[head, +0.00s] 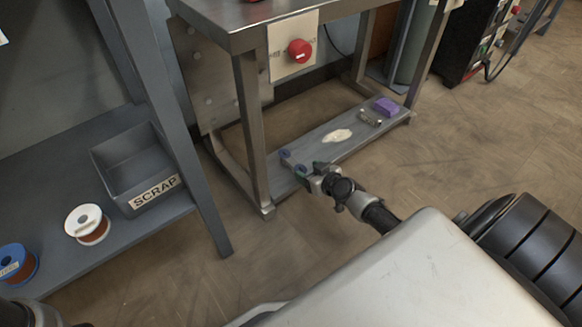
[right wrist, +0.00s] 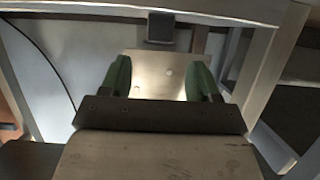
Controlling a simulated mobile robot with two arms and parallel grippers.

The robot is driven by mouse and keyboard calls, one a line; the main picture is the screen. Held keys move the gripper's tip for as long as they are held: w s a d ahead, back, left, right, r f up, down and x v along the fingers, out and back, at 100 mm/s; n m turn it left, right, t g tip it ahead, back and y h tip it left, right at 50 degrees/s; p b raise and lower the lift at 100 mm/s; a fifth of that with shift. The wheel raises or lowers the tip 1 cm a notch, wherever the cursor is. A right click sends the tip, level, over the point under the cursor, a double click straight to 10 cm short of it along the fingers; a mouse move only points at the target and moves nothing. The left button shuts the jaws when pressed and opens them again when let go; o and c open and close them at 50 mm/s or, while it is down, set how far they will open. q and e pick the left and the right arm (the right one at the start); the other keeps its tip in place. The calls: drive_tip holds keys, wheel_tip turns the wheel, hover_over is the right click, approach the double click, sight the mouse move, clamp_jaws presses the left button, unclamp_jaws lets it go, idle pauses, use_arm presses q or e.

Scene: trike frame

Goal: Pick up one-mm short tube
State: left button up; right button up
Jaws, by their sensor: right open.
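My right gripper (head: 309,169) is at the near left part of the low metal shelf (head: 322,147) under the bench. Its green fingers (right wrist: 160,78) are apart, with nothing visible held between them in the right wrist view. A small grey piece with blue ends (head: 287,155) lies on the shelf right beside the fingertips, partly hidden by them. A short metallic piece (head: 370,118) lies farther along the shelf. I cannot tell which of these is the one-mm short tube. My left gripper does not show.
A white patch or cloth (head: 337,136) and a purple block (head: 386,106) lie on the shelf. Bench legs (head: 252,130) stand close to the gripper. A SCRAP bin (head: 125,160) and spools (head: 87,222) sit on the left rack.

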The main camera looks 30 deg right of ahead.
sight(294, 163)
drive_tip(key=x, duration=0.2)
drive_tip(key=shift+w+f+b, duration=0.25)
drive_tip(key=shift+b, duration=0.1)
drive_tip(key=b+x, duration=0.1)
drive_tip(key=x, duration=0.2)
drive_tip(key=shift+w+b, duration=0.35)
drive_tip(key=shift+b, duration=0.05)
drive_tip(key=shift+w+f, duration=0.15)
drive_tip(key=shift+w, duration=0.45)
drive_tip(key=shift+c, duration=0.3)
drive_tip(key=c, duration=1)
